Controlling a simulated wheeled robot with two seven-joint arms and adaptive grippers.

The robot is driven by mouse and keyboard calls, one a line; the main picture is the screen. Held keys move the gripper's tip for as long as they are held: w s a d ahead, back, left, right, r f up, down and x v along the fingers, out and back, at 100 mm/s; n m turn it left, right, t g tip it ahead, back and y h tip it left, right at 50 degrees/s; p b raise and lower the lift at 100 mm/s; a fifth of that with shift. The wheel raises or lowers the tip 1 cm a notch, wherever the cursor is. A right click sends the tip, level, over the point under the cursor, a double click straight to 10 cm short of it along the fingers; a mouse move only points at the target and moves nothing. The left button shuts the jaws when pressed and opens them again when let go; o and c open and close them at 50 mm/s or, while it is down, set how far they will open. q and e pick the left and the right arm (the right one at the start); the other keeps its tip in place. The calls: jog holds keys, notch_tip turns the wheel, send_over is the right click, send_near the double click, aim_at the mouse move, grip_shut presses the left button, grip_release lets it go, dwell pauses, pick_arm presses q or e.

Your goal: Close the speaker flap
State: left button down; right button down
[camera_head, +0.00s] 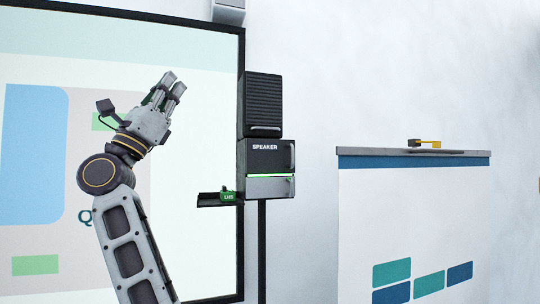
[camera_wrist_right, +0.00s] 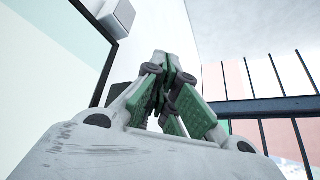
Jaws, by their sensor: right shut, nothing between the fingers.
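The speaker unit stands on a dark pole right of the big screen in the head view. Its upper part is a black ribbed speaker box (camera_head: 263,103). Below is a dark panel marked SPEAKER (camera_head: 268,158) with a handle at its right side. A lit green strip and a paler lower panel (camera_head: 270,188) with a small handle sit under it. I cannot tell how far any flap stands open. My right gripper (camera_head: 175,84) is raised in front of the screen, left of the speaker and apart from it. Its fingers also show shut and empty in the right wrist view (camera_wrist_right: 170,66).
A small dark shelf (camera_head: 214,201) with a green tagged piece (camera_head: 229,196) juts out left of the speaker's lower part. The large screen (camera_head: 205,130) is behind my arm. A white board (camera_head: 412,220) with a top ledge stands at right. Blank wall lies between speaker and board.

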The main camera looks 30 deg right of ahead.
jog(key=s+d+f+m+g+y, duration=0.5)
jog(key=d+m, duration=0.3)
jog(key=m, duration=0.3)
pick_arm(q)
jog(key=shift+s+a+f, duration=0.1)
jog(key=shift+s+f, duration=0.05)
jog(key=shift+s, duration=0.85)
pick_arm(e)
notch_tip(320, 180, down, 9)
jog(key=d+m+g+y, duration=0.1)
jog(key=d+m+y, duration=0.1)
jog(key=m+y, duration=0.3)
jog(key=m, duration=0.2)
jog(key=shift+d+m+g+y, duration=0.3)
jog(key=shift+d, duration=0.05)
jog(key=shift+d, duration=0.15)
